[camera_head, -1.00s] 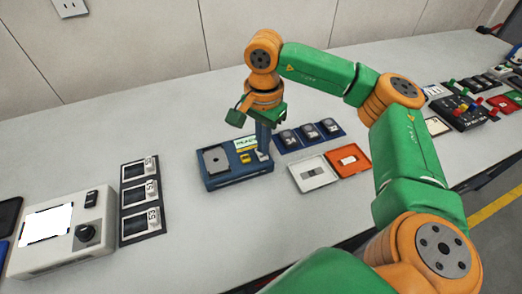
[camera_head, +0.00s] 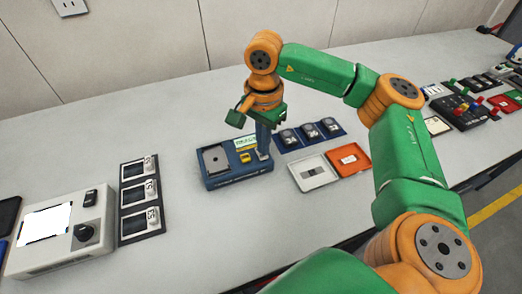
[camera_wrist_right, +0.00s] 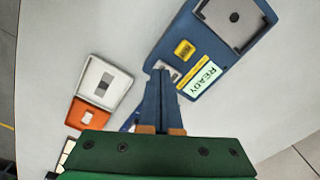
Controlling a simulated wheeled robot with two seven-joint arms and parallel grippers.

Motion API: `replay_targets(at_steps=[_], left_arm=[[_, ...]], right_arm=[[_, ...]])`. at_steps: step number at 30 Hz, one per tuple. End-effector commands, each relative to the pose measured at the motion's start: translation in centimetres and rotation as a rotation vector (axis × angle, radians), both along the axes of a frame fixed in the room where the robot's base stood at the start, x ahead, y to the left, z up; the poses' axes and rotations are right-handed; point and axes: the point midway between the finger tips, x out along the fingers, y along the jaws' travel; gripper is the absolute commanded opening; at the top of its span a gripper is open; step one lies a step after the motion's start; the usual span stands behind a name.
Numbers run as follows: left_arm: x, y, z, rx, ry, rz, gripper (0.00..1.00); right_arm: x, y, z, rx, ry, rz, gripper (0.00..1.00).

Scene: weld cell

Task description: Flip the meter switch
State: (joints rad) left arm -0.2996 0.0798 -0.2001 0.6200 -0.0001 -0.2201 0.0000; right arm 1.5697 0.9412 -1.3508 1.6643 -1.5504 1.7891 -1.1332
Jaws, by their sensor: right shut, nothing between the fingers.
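A blue device (camera_head: 240,181) with a grey plate, a yellow part and a small display lies flat on the table. In the right wrist view the blue device (camera_wrist_right: 206,52) has a lit display (camera_wrist_right: 203,78) reading READY. My right gripper (camera_head: 264,154) points down at its right end. In the wrist view my shut right gripper (camera_wrist_right: 160,76) has empty fingertips over a small pale part at the device's edge and partly hides it. I cannot tell whether they touch. A white box (camera_head: 60,256) with a blank screen, black switch (camera_head: 91,198) and dark knob (camera_head: 83,232) stands at left. My left gripper is out of view.
Beside the blue device are a dark strip with round-faced units (camera_head: 310,135), a white tray (camera_head: 313,173) and an orange tray (camera_head: 350,158). A dark panel of modules (camera_head: 140,200) lies next to the white box. The table behind is clear.

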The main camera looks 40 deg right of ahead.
Motion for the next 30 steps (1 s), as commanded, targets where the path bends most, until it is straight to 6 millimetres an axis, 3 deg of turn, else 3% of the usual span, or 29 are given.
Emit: replay_targets(at_steps=[30], left_arm=[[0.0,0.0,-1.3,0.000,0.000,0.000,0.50]], right_arm=[[0.0,0.0,-1.5,0.000,0.000,0.000,0.00]])
